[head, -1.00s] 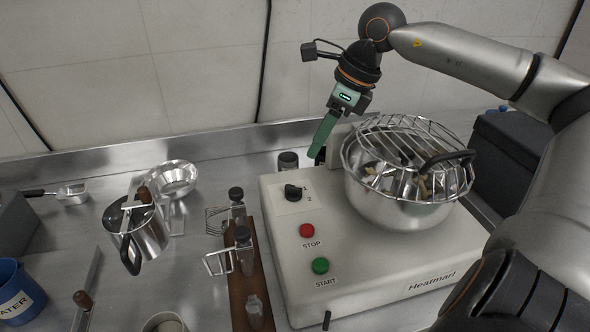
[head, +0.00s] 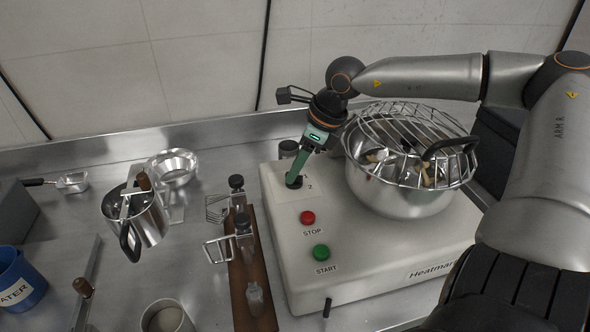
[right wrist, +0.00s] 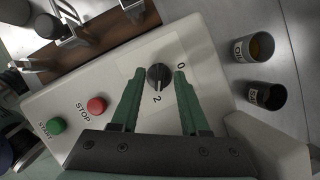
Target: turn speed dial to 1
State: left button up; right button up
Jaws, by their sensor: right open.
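The black speed dial (right wrist: 158,76) sits on a pale plate on the mixer's top, with marks 0 and 2 readable around it in the right wrist view; the 1 is hard to see there. In the head view the dial (head: 294,182) is partly hidden by my right gripper (head: 293,178). In the right wrist view the right gripper (right wrist: 155,74) is open, its green fingers on either side of the dial with gaps visible. Whether they touch it I cannot tell. My left gripper is not in view.
The mixer (head: 300,270) carries a red STOP button (head: 307,218), a green START button (head: 321,252) and a steel bowl (head: 400,195) under a wire guard (head: 410,130). Left stand a wooden rack (head: 240,290), a pot (head: 150,225) and a blue jug (head: 22,280). Two small cups (right wrist: 252,48) stand near the dial.

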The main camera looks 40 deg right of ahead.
jog(key=shift+w+a+f, duration=0.1)
jog(key=shift+w+f, duration=0.05)
jog(key=shift+f, duration=0.35)
jog(key=shift+c, duration=0.2)
grip_shut()
